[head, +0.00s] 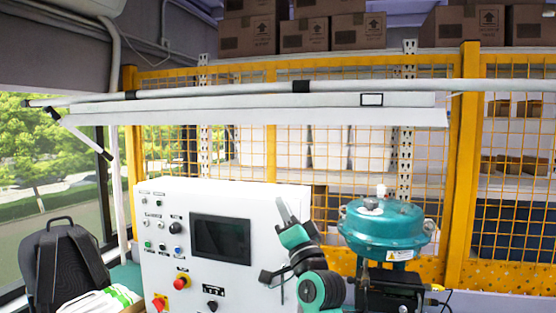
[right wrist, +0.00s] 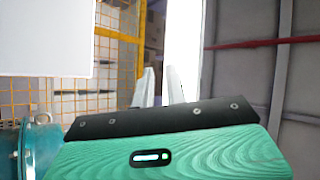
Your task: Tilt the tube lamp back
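The tube lamp (head: 260,114) is a long white fixture running nearly level across the head view, above the control panel. A dark-ringed white bar runs along its top, and a short arm hangs at its left end. My right gripper (head: 291,208) points up in front of the panel's right edge, below the lamp and apart from it. In the right wrist view its two pale fingers (right wrist: 162,88) stand slightly apart with nothing seen between them. A white upright strip shows behind them; I cannot tell whether it is the lamp. My left gripper is not in view.
The white control panel (head: 160,225) with screen and buttons stands left of my right gripper. A teal valve actuator (head: 382,225) stands close on its right. Yellow mesh fencing (head: 465,150) and shelves with boxes are behind. A black backpack (head: 62,265) sits at the left.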

